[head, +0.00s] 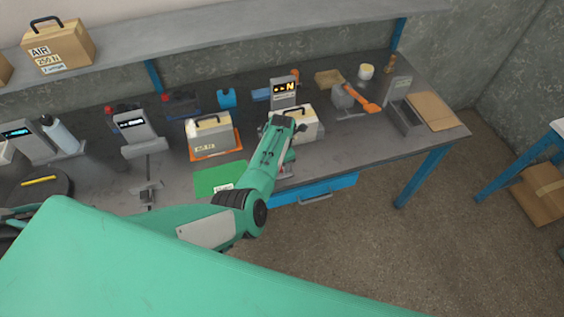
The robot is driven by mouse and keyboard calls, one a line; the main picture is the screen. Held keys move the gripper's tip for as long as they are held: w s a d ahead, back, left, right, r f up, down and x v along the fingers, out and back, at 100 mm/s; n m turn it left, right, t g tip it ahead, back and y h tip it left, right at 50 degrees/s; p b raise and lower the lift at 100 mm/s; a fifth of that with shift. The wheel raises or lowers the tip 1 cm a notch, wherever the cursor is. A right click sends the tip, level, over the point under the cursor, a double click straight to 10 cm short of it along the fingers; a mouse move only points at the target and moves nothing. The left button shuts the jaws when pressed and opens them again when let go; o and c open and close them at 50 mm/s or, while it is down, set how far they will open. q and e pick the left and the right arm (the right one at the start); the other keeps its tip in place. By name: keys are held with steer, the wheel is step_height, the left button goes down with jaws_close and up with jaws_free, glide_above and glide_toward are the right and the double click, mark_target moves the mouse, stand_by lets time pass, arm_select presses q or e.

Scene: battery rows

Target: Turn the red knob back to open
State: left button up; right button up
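My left arm comes in from the left and reaches up over the workbench. Its far end, with my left gripper (288,124), is over a pale boxy unit (305,125) near the middle of the bench. The fingers are hidden or too small to make out, so I cannot tell whether they are open or touching anything. A small reddish part (285,171) shows beside my forearm at the bench's front edge. I cannot tell whether it is the red knob, and no knob setting is readable. My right gripper is not in view.
A grey display unit (284,92) stands behind the gripper. A cased battery on an orange tray (236,150) and a green mat (218,179) lie to its left. An orange-handled tool (362,98) is to the right. A blue drawer (318,192) is below.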

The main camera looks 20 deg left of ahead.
arm_select(q)
steer(key=shift+w+r, duration=0.15)
stand_by(0.3)
steer(key=o, duration=1)
